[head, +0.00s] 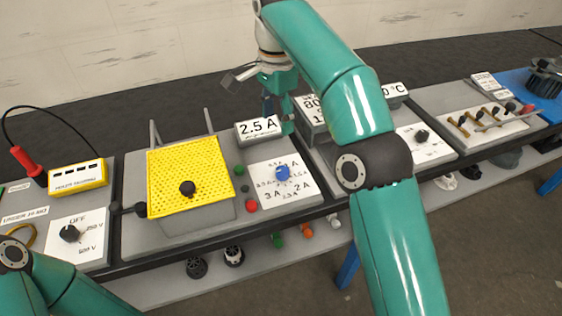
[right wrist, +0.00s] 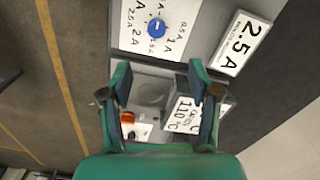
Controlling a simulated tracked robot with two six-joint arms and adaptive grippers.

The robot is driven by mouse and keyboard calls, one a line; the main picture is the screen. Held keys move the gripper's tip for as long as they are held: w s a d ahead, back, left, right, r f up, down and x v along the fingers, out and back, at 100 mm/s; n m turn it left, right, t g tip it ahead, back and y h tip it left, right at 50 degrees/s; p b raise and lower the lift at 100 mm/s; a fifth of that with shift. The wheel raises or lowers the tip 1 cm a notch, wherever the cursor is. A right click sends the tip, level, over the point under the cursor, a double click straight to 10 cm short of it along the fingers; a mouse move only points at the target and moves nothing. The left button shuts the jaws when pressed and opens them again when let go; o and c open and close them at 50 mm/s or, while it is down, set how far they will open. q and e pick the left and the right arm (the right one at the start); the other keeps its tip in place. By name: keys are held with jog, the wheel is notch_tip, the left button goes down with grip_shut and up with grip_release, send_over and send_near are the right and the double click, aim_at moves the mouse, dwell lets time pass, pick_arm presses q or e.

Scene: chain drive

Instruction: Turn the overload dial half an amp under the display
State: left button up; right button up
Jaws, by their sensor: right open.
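The overload dial is a blue knob (head: 283,172) on a white panel (head: 266,182) marked in amps, with labels such as 3 A and 2 A. I cannot clearly read which mark it points to. The display (head: 258,129) behind it reads 2.5 A. In the right wrist view the blue knob (right wrist: 157,28) lies beyond the fingertips, and the display (right wrist: 243,42) is to its right. My right gripper (head: 279,112) is open and empty, above and behind the dial panel, apart from the knob; its spread fingers (right wrist: 158,80) show in the wrist view. My left gripper is out of view.
Left of the dial are green and red buttons (head: 251,205) and a yellow perforated guard (head: 190,175). A further knob (head: 70,233) sits on a voltage panel. My right arm covers part of the bench to the right. A sign (right wrist: 184,117) reading 110 °C is near the right fingers.

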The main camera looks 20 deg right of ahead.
jog(key=f, duration=0.1)
jog(key=b, duration=0.3)
send_over(282, 170)
notch_tip(282, 170, down, 5)
notch_tip(282, 170, down, 9)
jog(key=shift+b, duration=1.1)
jog(key=shift+f, duration=0.65)
jog(key=c, duration=1.1)
jog(key=shift+a, duration=0.1)
jog(key=shift+c, duration=0.3)
